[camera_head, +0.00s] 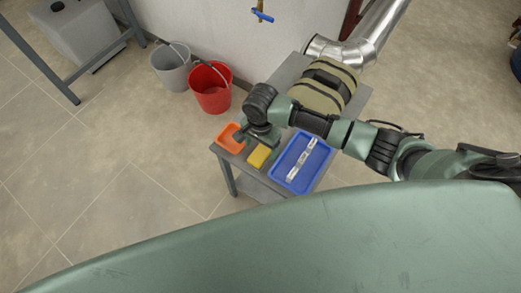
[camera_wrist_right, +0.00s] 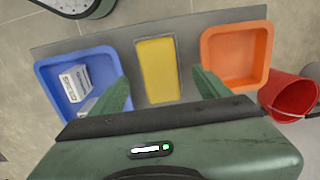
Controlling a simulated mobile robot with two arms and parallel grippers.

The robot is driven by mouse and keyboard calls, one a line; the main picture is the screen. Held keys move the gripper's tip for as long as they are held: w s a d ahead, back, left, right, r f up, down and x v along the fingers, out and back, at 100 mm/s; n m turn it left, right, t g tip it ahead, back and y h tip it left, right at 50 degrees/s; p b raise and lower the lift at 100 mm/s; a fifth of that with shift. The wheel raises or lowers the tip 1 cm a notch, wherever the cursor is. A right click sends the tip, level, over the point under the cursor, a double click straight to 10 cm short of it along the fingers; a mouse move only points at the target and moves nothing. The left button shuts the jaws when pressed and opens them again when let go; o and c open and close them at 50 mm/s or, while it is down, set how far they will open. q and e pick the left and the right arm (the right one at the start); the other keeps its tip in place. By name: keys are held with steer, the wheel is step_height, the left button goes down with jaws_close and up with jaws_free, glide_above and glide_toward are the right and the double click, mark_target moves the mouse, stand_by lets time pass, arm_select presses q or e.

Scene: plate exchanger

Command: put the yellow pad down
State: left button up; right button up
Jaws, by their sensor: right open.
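The yellow pad (camera_head: 259,156) lies flat on the grey table (camera_head: 221,156), between a small orange tray and a blue tray. In the right wrist view the yellow pad (camera_wrist_right: 158,70) shows straight ahead, with grey tabletop on both sides. My right gripper (camera_head: 260,141) is over the table beside the pad. In the wrist view its fingers (camera_wrist_right: 163,90) are spread apart, one to each side of the pad in the picture, with nothing held. I cannot tell the exact height of the fingers above the table. My left gripper is not in view.
The orange tray (camera_head: 230,137) looks empty. The blue tray (camera_head: 320,163) holds a pale labelled item (camera_head: 302,160). A red bucket (camera_head: 210,90) and a grey bucket (camera_head: 171,68) stand on the floor at left.

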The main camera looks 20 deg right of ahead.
mark_target(261, 153)
step_height(261, 153, up, 8)
steer(key=shift+r+p, duration=0.25)
steer(key=shift+p, duration=0.15)
stand_by(0.4)
